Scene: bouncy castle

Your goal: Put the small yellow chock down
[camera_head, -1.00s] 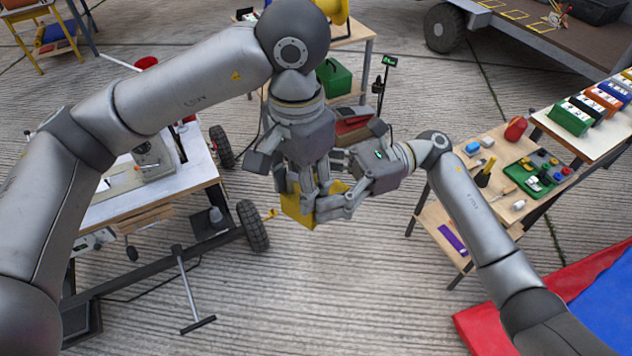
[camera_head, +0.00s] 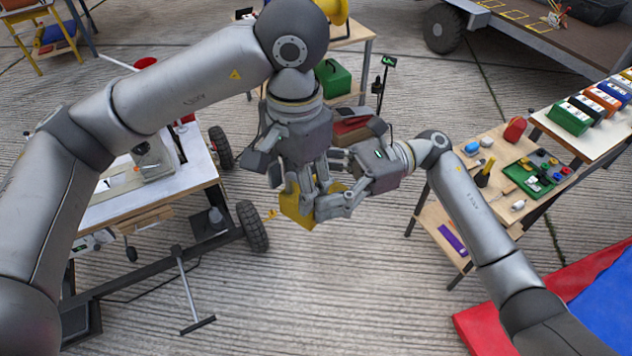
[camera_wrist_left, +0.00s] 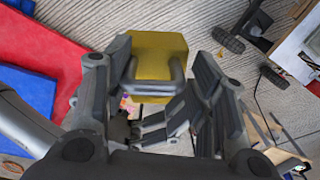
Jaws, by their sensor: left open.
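The small yellow chock (camera_head: 297,208) is a yellow block in the middle of the head view, up in the air between my two grippers. It shows in the left wrist view (camera_wrist_left: 157,52) with a grey bar-like shape across its near face. My left gripper (camera_head: 306,187) points down at the chock from above, its fingers spread on either side; in the left wrist view (camera_wrist_left: 155,82) they look open. My right gripper (camera_head: 338,200) comes in from the right, its fingers closed at the chock's right side. Its exact contact is partly hidden.
A white-topped cart (camera_head: 200,165) with wheels stands at left. A wooden workbench (camera_head: 425,205) with a green tray (camera_head: 535,175) stands at right. A red and blue mat (camera_head: 540,300) lies at lower right. The concrete floor (camera_head: 330,300) below the grippers is clear.

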